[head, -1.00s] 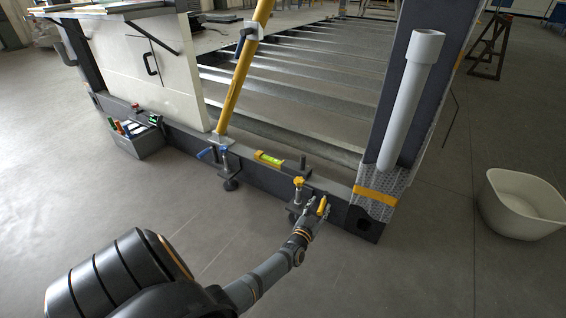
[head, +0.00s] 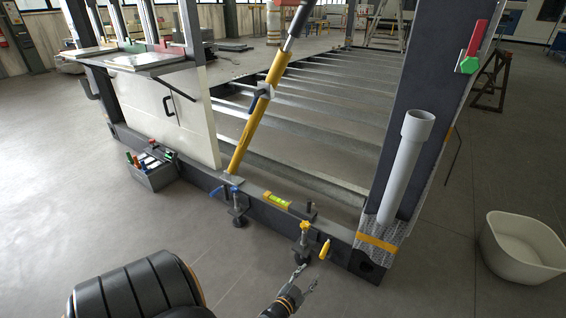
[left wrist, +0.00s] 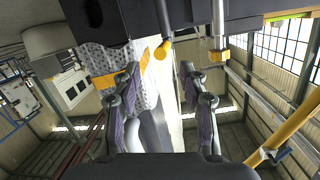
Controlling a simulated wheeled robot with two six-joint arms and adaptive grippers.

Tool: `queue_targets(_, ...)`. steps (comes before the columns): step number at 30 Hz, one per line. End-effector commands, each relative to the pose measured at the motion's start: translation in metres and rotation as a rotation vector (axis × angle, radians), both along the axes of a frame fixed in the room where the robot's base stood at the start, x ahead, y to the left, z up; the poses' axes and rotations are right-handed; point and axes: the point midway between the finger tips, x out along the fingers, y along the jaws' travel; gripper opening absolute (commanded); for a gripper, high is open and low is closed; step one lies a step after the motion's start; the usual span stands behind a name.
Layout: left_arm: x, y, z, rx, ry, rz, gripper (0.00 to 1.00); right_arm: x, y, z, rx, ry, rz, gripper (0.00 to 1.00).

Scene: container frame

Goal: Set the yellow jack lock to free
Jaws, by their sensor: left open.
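A yellow lever (head: 325,248), which I take for the jack lock, sticks out from the front face of the dark lower beam, tilted slightly from upright. Beside it on the left is a screw jack with a yellow handle (head: 305,225) on top. My left gripper (head: 306,277) is open and empty, in front of and below the lever, apart from it. In the left wrist view, which looks upside down, a yellow lever end (left wrist: 163,49) shows beyond the gap between the open fingers (left wrist: 164,88). The jack's yellow part (left wrist: 218,56) is to its right. My right gripper is not in view.
A spirit level (head: 277,201) lies on the beam (head: 258,208). A blue-handled jack (head: 236,205) is farther left, near a tool box (head: 152,176). A grey pipe (head: 408,165) stands by the right post. A white tub (head: 522,248) is on the floor at right.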

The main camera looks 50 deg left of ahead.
Motion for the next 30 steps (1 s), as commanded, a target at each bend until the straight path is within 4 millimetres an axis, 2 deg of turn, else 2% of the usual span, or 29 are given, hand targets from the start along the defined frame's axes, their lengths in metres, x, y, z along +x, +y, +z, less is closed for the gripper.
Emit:
queue_targets(1,-0.005,-0.002,0.015,-0.007,0.032,-0.006,0.43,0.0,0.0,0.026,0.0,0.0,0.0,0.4)
queue_targets(11,-0.047,-0.014,0.027,-0.052,0.248,-0.034,0.43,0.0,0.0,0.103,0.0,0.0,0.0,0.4)
queue_targets(21,-0.102,-0.026,0.047,-0.095,0.471,-0.048,0.43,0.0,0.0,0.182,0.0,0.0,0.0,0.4)
queue_targets(27,-0.132,-0.031,0.054,-0.115,0.58,-0.05,0.43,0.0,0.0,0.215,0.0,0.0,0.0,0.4)
queue_targets(30,-0.142,-0.033,0.055,-0.122,0.613,-0.05,0.43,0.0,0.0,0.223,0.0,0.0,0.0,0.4)
